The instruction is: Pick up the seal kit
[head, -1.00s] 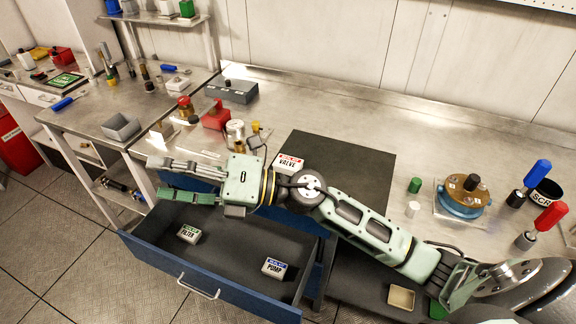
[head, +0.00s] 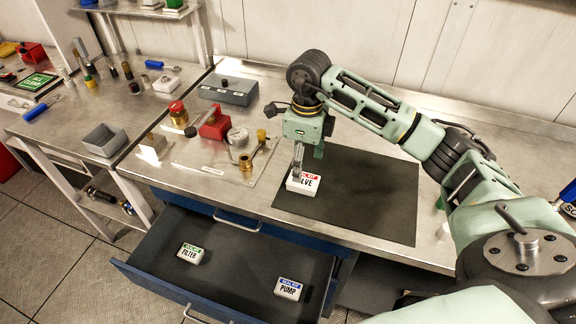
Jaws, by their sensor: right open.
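Three small white seal kit boxes are in view. The VALVE seal kit (head: 306,185), with a red label stripe, lies on the dark mat (head: 380,205) on the bench. The FILTER kit (head: 190,254), with a green stripe, and the PUMP kit (head: 288,289), with a blue stripe, lie apart in the open drawer (head: 235,262). My right gripper (head: 298,172) points down at the VALVE kit, open, its fingers overlapping the box's back left part in the picture. I cannot tell whether they touch it. My left gripper is not in view.
Left of the mat stands a plate with a red valve block (head: 214,125), a gauge (head: 238,137) and brass fittings. A grey box (head: 227,90) stands behind, and a grey open bin (head: 104,140) sits further left. The mat's right part is clear.

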